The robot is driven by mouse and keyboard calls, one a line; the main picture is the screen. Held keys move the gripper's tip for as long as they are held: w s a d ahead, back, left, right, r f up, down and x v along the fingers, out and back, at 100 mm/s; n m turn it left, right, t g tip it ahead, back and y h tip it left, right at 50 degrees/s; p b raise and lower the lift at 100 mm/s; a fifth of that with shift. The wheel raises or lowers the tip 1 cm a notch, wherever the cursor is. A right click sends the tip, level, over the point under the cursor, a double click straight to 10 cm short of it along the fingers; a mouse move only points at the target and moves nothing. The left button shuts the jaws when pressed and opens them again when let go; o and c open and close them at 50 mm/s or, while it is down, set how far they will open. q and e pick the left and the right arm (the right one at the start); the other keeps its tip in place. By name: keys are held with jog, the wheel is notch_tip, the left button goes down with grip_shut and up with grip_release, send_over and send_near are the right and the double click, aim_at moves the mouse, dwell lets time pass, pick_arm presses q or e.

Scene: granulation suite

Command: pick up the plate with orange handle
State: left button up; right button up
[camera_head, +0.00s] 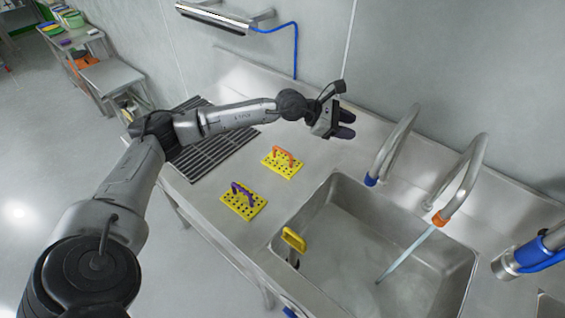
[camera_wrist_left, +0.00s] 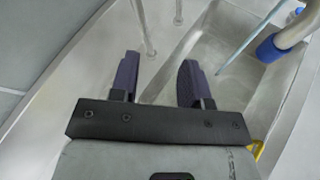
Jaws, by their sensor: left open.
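The yellow perforated plate with the orange handle (camera_head: 283,161) lies flat on the steel counter, left of the sink. A similar yellow plate with a purple handle (camera_head: 243,200) lies nearer to me, toward the counter's front edge. My left gripper (camera_head: 346,124) is above the counter near the back wall, to the right of and beyond the orange-handled plate, apart from it. In the left wrist view its two dark fingers (camera_wrist_left: 157,82) are spread with nothing between them. That view does not show the orange-handled plate. My right gripper is not seen.
The sink (camera_head: 365,250) has two curved faucets (camera_head: 398,145) behind it, one running water. A dark drain rack (camera_head: 215,145) lies left of the plates, partly behind my left arm.

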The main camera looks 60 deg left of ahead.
pick_arm(q)
jog(key=s+a+f+m+g+y, duration=0.2)
jog(key=s+a+f+g+y, duration=0.15)
jog(key=a+f, duration=0.35)
jog(key=m+g+y, duration=0.2)
jog(key=g+y, duration=0.3)
jog(key=g, duration=0.1)
send_over(281, 149)
jog(key=s, duration=0.1)
jog(key=f, duration=1)
jog(key=shift+d, duration=0.4)
jog(key=shift+w+a+f+b, duration=0.1)
jog(key=shift+w+a+f, duration=0.1)
jog(key=shift+f, duration=0.8)
jog(key=shift+w+a+f+b, duration=0.1)
jog(key=shift+w+f, duration=0.05)
jog(key=shift+f, duration=0.9)
jog(key=shift+w+a+f+b, duration=0.1)
jog(key=shift+w+f, duration=0.1)
jog(key=shift+f, duration=0.8)
grip_shut()
jog(key=shift+r, duration=0.1)
